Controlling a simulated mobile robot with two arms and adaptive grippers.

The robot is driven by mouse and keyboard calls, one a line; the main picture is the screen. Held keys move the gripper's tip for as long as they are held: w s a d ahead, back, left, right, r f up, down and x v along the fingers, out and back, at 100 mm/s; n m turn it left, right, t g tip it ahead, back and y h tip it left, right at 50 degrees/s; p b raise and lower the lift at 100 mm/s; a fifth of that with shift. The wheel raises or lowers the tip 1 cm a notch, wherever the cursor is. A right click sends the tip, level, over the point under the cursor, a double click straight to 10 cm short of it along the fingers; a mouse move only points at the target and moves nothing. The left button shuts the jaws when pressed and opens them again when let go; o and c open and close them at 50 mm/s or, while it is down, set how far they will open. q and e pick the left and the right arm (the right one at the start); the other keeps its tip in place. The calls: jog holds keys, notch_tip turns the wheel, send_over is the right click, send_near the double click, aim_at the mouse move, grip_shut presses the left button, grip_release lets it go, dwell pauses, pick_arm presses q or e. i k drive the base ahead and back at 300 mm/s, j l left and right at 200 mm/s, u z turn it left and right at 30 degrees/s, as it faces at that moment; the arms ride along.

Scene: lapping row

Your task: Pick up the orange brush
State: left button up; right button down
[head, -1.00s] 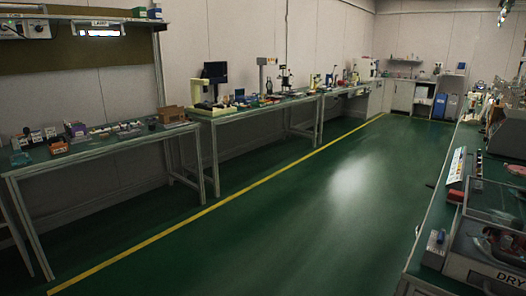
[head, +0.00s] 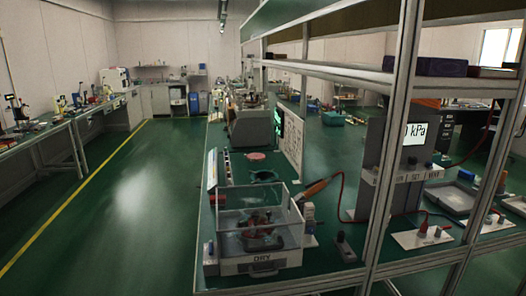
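I cannot make out an orange brush for certain in the head view. A slim orange-handled tool (head: 318,187) lies or leans beside the clear box on the right bench, close to a red cable. It is too small to tell whether it is a brush. Neither of my grippers is in view.
The green bench (head: 208,240) holds a clear box marked DRY (head: 262,258), a grey machine (head: 252,128) and a kPa display (head: 414,134). A shelf post (head: 393,130) stands in front at right. The green floor (head: 120,220) left of the bench is clear.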

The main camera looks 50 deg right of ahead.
aim_at(502, 179)
jog(key=z, duration=3.2)
jog(key=i+l+z, duration=0.45)
jog(key=i, duration=0.75)
jog(key=i+l+z, duration=0.1)
jog(key=i+z, duration=0.35)
jog(key=i, duration=1.45)
jog(key=i+l+u, duration=0.1)
jog(key=i, duration=0.55)
jog(key=i+u, duration=0.25)
jog(key=u, duration=0.15)
jog(key=i+l+u, duration=0.15)
jog(key=u, duration=0.25)
jog(key=i+l+u, duration=0.25)
jog(key=u, duration=0.15)
jog(key=i+l+u, duration=0.4)
jog(key=k+j, duration=0.1)
